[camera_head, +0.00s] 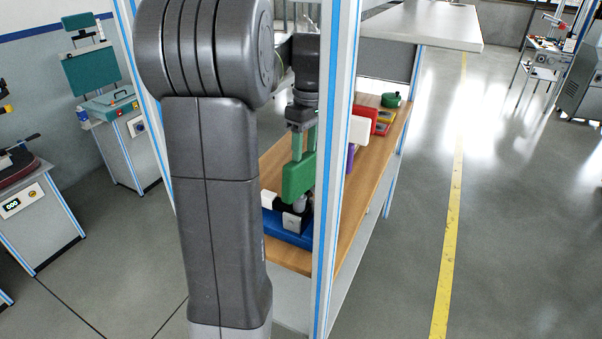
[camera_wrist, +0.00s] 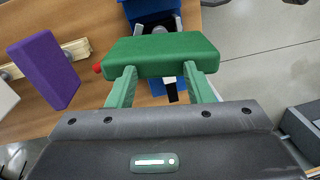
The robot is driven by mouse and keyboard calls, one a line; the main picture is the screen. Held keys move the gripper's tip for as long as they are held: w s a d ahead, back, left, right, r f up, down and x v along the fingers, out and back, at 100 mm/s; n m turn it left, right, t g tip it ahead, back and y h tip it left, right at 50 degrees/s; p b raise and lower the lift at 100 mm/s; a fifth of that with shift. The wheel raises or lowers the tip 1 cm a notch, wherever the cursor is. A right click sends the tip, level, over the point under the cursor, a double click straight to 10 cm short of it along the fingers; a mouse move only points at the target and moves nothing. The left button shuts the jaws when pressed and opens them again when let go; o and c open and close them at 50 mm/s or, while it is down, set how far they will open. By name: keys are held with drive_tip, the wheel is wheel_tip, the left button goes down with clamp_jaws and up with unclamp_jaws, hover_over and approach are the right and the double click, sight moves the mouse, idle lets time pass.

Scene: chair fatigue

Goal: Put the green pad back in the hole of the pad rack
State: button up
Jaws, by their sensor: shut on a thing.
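The green pad (camera_head: 298,177) is a flat block, and my gripper (camera_head: 304,150) is shut on it above the front of the wooden bench. In the wrist view the pad (camera_wrist: 160,54) spans both green fingers of my gripper (camera_wrist: 160,76). Below the pad, in the head view, is a blue base (camera_head: 287,233) with white blocks and a grey cylinder; I cannot tell whether the pad touches them. A pale wooden bar (camera_wrist: 76,47), perhaps part of the pad rack, lies at left in the wrist view, beside a purple pad (camera_wrist: 43,68). No rack hole is clearly visible.
A white block (camera_head: 360,130), red trays (camera_head: 380,118) and a round green item (camera_head: 391,99) sit farther back on the bench (camera_head: 290,258). A blue-striped frame post (camera_head: 336,150) stands in front of the bench. Open floor lies to the right.

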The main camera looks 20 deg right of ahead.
drive_tip(key=shift+w+f+g+y+p, duration=0.15)
drive_tip(key=shift+f+g+y+p, duration=0.15)
drive_tip(key=shift+f+p, duration=0.75)
drive_tip(key=shift+r, duration=0.1)
clamp_jaws()
drive_tip(key=shift+w+d+r+p, duration=0.1)
drive_tip(key=shift+w+d+p, duration=0.1)
drive_tip(key=shift+p, duration=0.1)
drive_tip(key=shift+w+r+p, duration=0.15)
drive_tip(key=shift+r+p, duration=0.45)
drive_tip(key=shift+p, duration=0.1)
drive_tip(key=shift+w+d+r+p, duration=0.1)
drive_tip(key=shift+r+p, duration=0.5)
drive_tip(key=shift+w+d+r+p, duration=0.1)
drive_tip(key=shift+r+p, duration=0.45)
drive_tip(key=shift+w+d+r+p, duration=0.1)
drive_tip(key=shift+r+p, duration=0.3)
drive_tip(key=shift+r, duration=0.15)
drive_tip(key=shift+w+d+r+p, duration=0.1)
drive_tip(key=shift+r+p, duration=0.25)
drive_tip(key=shift+r, duration=0.2)
drive_tip(key=shift+s, duration=0.1)
drive_tip(key=shift+c, duration=0.4)
unclamp_jaws()
